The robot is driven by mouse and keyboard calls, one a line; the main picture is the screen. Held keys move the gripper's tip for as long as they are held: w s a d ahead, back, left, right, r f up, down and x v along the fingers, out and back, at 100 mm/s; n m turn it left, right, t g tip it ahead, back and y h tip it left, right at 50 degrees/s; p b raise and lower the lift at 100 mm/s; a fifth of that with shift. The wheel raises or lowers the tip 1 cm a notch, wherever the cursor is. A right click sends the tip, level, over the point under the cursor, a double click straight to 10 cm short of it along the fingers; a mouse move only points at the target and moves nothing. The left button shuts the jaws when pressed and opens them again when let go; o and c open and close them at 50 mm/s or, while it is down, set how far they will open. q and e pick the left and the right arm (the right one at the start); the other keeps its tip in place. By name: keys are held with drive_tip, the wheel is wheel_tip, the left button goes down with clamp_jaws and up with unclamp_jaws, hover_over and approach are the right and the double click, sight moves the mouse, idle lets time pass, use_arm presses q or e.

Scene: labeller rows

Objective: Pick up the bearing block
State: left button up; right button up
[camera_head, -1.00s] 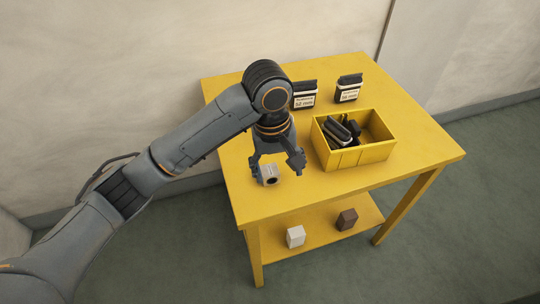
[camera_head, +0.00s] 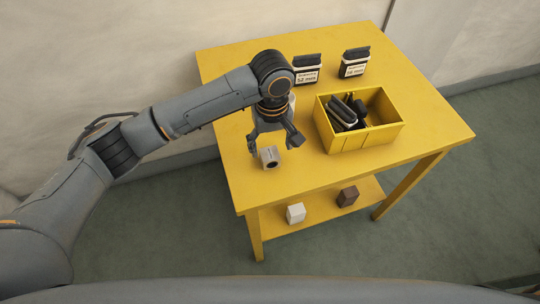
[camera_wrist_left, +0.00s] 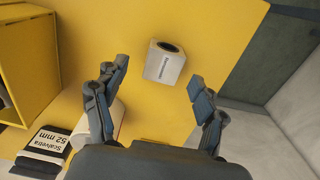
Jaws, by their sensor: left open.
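The bearing block (camera_head: 270,158) is a small light grey block with a dark round bore, resting on the yellow table (camera_head: 420,150) near its left front edge. My left gripper (camera_head: 273,147) is open above and just behind the block, pointing down. In the left wrist view the left gripper (camera_wrist_left: 157,76) has its two fingers spread wide with nothing between them. My right gripper is not in view.
A yellow bin (camera_head: 345,141) with several dark items stands right of the gripper. Two dark labelled holders (camera_head: 307,70) (camera_head: 355,63) stand at the back. A pale object is partly hidden behind my gripper. The lower shelf holds a white block (camera_head: 296,213) and a brown block (camera_head: 347,196).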

sight(270, 153)
use_arm(q)
drive_tip(key=f, duration=0.3)
drive_tip(key=shift+a+f, duration=0.3)
drive_tip(key=shift+f, duration=0.3)
drive_tip(key=shift+d, duration=0.1)
drive_tip(key=c, duration=1.2)
drive_tip(key=shift+c, duration=0.8)
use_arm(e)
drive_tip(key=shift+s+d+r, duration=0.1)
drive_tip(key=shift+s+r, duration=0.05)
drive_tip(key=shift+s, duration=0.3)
use_arm(q)
drive_tip(key=shift+r, duration=0.1)
